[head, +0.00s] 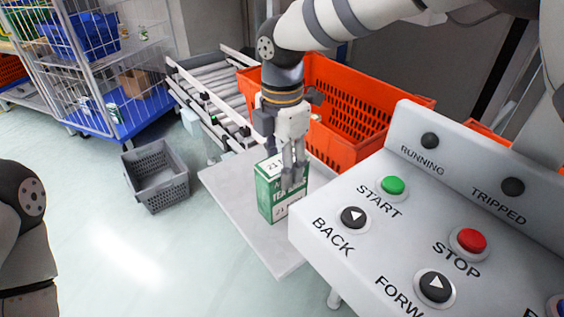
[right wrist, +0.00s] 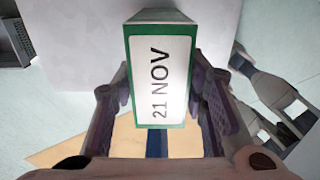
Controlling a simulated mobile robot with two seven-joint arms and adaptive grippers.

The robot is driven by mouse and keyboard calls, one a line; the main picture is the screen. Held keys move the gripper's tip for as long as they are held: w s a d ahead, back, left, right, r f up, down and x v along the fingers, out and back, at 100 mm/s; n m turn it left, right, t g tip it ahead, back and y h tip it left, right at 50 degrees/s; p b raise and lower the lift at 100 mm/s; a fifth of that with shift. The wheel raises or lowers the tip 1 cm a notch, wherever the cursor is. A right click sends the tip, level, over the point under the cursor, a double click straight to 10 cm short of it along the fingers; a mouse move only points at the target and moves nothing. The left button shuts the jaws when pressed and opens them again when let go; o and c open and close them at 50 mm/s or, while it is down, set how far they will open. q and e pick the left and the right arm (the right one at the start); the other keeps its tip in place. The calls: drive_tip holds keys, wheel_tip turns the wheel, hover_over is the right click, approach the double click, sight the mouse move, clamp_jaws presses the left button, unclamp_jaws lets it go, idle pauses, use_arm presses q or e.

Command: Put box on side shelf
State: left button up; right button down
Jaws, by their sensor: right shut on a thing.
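The green and white box (head: 270,198) is upright over the pale side shelf (head: 228,187) in the head view. I cannot tell for sure whether its bottom rests on the shelf. My right gripper (head: 293,172) points down and is shut on the top part of the box. In the right wrist view the box (right wrist: 160,75) sits between both fingers, its white label reading "21 NOV", with the shelf (right wrist: 85,40) behind it. My left arm shows at the left edge of the head view, but its gripper is out of view.
An orange tote (head: 345,150) stands behind the shelf beside a roller conveyor (head: 215,85). A control panel (head: 400,215) with buttons stands close at the right. A grey crate (head: 157,180) is on the floor left of the shelf. A wire cage trolley (head: 100,75) stands farther back.

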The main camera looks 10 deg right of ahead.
drive_tip(key=c, duration=1)
unclamp_jaws()
drive_tip(key=shift+f, duration=0.1)
drive_tip(key=shift+o, duration=0.2)
wheel_tip(320, 180, up, 8)
drive_tip(key=shift+f, duration=0.1)
